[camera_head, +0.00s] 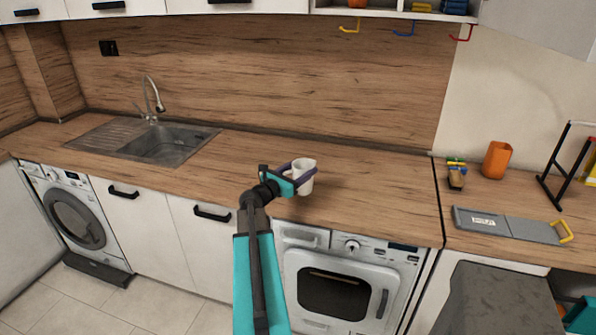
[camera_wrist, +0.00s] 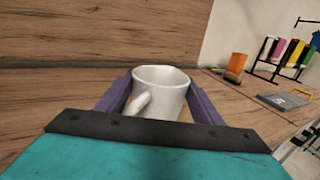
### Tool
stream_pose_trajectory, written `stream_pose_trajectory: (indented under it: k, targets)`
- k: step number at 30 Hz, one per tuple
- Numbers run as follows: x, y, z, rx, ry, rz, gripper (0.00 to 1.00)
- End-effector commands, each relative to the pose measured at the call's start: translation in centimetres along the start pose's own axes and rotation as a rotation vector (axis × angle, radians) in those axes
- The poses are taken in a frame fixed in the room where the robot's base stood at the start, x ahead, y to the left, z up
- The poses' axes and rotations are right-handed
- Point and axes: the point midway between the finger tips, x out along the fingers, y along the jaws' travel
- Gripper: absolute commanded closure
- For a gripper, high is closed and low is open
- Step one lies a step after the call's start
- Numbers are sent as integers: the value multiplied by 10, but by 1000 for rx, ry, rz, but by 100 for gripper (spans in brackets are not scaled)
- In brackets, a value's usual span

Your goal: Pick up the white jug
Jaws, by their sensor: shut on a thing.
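The white jug (camera_head: 305,177) is upright at the wooden counter, above the oven, in the head view. My gripper (camera_head: 297,172) reaches it from the left and front, with its purple fingers on either side of it. In the wrist view the white jug (camera_wrist: 160,90) stands between the two purple fingers of my gripper (camera_wrist: 160,98), its handle towards the camera. The gripper is shut on the jug. The jug's lower part is hidden behind the gripper body in the wrist view. I cannot tell whether its base touches the counter.
A sink with a tap (camera_head: 152,98) is to the left. The counter (camera_head: 375,190) right of the jug is clear.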

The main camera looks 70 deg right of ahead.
Motion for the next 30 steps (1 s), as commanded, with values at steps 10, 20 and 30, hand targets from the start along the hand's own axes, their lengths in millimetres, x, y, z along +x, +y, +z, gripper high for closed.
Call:
stream_pose_trajectory:
  k: [10,20,30]
  targets:
    - [-27,-36,4,1,-2,0,90]
    - [-45,-60,7,-1,-2,1,90]
    - [-49,-66,12,-2,0,-2,90]
